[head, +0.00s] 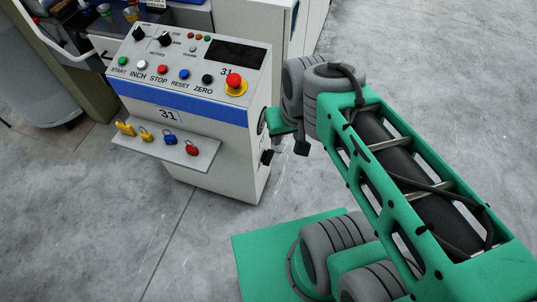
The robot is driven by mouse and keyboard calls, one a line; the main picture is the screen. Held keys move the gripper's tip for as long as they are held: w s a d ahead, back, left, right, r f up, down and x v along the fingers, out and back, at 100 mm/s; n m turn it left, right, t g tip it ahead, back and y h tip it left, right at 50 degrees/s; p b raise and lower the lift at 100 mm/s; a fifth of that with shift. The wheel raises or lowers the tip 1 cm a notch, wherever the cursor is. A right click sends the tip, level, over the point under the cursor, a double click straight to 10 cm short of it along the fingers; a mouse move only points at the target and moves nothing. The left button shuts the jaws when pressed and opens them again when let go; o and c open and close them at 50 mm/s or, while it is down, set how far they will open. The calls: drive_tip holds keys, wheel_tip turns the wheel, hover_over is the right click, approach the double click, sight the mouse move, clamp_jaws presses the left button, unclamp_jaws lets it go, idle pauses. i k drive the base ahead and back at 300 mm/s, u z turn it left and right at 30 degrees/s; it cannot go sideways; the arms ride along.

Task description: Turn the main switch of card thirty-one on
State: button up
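The control cabinet of card thirty-one (205,150) stands upright left of my arm, with "31" on its sloped panel and front. On its right side face are a dark round fitting (262,119), partly cut off by the edge, and a black switch-like part (267,157) below it. I cannot tell the main switch's position from here. My arm reaches in from the right. Its end, with a green piece and a small dark block, is close to the cabinet's right side. My gripper's fingers cannot be made out, and I see nothing held.
The panel carries two black rotary knobs (165,39), several push buttons and a red emergency stop on yellow (235,82). A shelf (205,158) with yellow, blue and red padlocks juts from the front. Machinery stands behind. Grey floor (110,230) is clear in front.

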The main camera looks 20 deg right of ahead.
sight(267, 156)
drive_tip(key=u, duration=3.6)
drive_tip(key=k, duration=2.3)
drive_tip(key=z, duration=0.55)
